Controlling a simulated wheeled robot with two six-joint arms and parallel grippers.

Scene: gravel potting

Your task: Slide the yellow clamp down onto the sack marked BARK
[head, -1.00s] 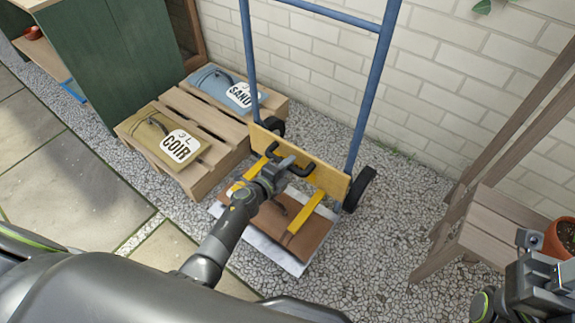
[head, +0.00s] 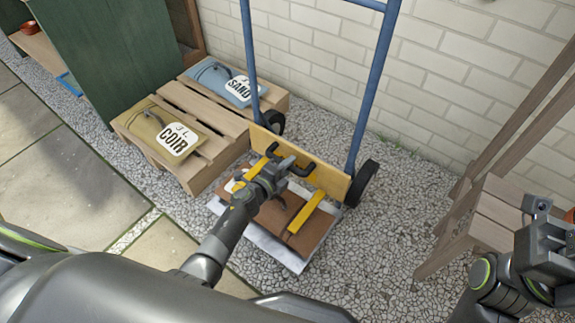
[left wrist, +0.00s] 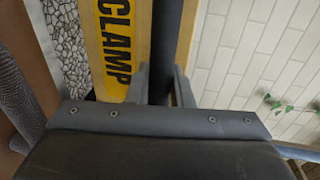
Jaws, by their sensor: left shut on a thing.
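The yellow clamp (head: 306,211) is on the blue hand truck, with two yellow arms reaching forward over a brown sack (head: 316,225). I cannot tell whether the arms touch it. The sack lies on the truck's pale toe plate (head: 283,255); only a white scrap of its label shows, so the word is not readable. My left gripper (head: 272,172) is shut on the clamp's black handle (head: 303,169). In the left wrist view the dark handle bar (left wrist: 166,50) runs between the fingers beside the yellow CLAMP lettering (left wrist: 115,45). My right gripper (head: 545,240) is at the right edge, away from the clamp.
A pallet (head: 190,104) left of the truck carries the COIR sack (head: 150,128) and the blue SAND sack (head: 212,78). A wooden stand (head: 490,215) is at right. A brick wall (head: 460,90) closes the back. Gravel (head: 365,245) is free between truck and stand.

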